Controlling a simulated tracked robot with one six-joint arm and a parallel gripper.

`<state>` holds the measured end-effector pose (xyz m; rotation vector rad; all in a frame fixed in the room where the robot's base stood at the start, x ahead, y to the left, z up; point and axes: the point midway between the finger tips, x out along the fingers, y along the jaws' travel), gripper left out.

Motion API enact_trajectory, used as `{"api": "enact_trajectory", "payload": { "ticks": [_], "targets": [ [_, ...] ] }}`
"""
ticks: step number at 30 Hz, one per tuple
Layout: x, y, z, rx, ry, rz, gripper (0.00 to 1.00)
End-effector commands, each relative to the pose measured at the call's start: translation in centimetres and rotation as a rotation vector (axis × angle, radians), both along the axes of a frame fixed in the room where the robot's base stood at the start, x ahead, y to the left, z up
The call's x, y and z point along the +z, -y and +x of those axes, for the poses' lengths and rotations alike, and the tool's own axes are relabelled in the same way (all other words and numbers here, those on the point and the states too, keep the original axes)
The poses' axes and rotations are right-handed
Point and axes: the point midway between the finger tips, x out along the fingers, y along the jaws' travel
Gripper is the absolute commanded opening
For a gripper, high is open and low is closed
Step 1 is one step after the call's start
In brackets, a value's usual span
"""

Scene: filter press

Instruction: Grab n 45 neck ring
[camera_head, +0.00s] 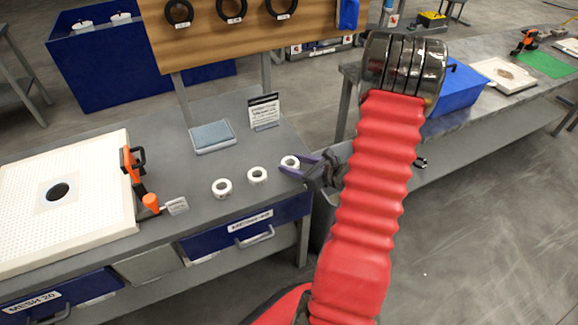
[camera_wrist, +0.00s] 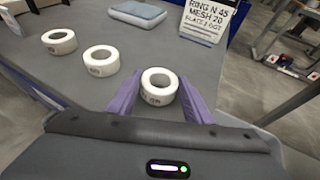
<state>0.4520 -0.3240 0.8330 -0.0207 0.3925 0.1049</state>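Three white neck rings stand in a row on the grey bench: a left ring (camera_head: 222,187), a middle ring (camera_head: 257,175) and a right ring (camera_head: 290,163). In the wrist view the left ring (camera_wrist: 60,41), middle ring (camera_wrist: 100,61) and right ring (camera_wrist: 159,92) carry dark print too small to read surely. My gripper (camera_head: 296,168) is at the right ring, low over the bench corner. In the wrist view its purple fingers (camera_wrist: 160,80) are open, one on each side of this ring. Whether they touch it is unclear.
A sign (camera_wrist: 208,17) reads "RING N 45, MESH 20" and more; it stands behind the rings, beside a blue-grey pad (camera_head: 212,137). Blue drawers (camera_head: 245,225) sit below the bench edge.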

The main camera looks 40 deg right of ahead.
Motion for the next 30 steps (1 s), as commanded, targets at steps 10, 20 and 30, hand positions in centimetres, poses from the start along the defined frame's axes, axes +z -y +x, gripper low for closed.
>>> {"api": "enact_trajectory", "payload": {
  "ticks": [10,20,30],
  "targets": [
    [0.0,0.0,0.0,0.000,0.000,0.000,0.21],
    [0.2,0.0,0.0,0.000,0.000,-0.001,0.21],
    [3.1,0.0,0.0,0.000,0.002,-0.003,0.21]
  ]
}}
